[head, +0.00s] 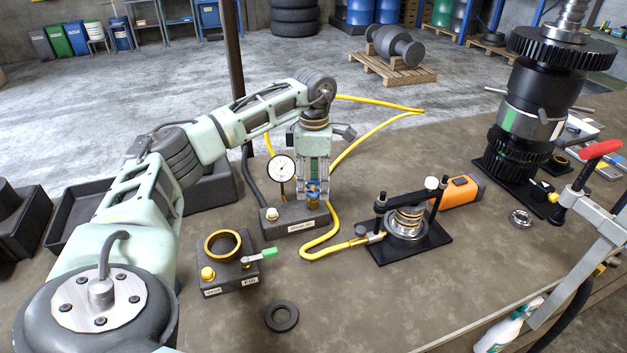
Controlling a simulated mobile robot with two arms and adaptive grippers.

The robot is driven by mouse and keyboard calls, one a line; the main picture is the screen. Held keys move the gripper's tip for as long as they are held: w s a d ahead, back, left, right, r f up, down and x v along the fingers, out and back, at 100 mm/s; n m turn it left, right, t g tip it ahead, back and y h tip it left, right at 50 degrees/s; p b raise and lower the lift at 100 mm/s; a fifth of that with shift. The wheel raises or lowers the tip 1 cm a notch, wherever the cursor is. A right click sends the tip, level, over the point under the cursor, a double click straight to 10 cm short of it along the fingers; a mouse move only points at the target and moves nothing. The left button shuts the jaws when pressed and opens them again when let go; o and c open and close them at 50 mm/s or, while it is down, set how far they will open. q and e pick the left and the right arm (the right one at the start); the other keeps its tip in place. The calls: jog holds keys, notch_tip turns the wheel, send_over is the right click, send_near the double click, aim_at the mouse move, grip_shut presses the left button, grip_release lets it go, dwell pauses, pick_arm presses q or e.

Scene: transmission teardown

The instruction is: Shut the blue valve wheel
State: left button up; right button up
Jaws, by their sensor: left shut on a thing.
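The blue valve wheel (313,187) sits on top of a brass valve (313,200) at the right end of a dark block (290,219) with a dial gauge (281,170). My left gripper (313,190) points straight down over it and is shut on the wheel. The fingers hide part of the wheel, so I cannot tell how far it is turned. A yellow hose (331,225) runs from the block to a black fixture (412,240) with a spring stack. My right gripper is not in view.
A block with a brass ring and green-handled lever (262,256) stands front left. A black ring (281,316) lies on the bench near it. An orange device (459,192) and a tall gear stack (531,105) stand right. A dark post (233,50) rises behind my arm.

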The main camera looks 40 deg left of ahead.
aim_at(315, 186)
pick_arm(q)
jog(key=m, duration=0.6)
jog(key=shift+w+r+m, duration=0.1)
jog(key=shift+r+m, duration=0.05)
jog(key=shift+m, duration=0.15)
dwell(0.5)
jog(key=o, duration=0.9)
jog(key=shift+c, duration=0.2)
jog(key=shift+o, duration=1.2)
jog(key=shift+d, duration=0.1)
notch_tip(315, 186, up, 12)
jog(key=shift+f, duration=0.2)
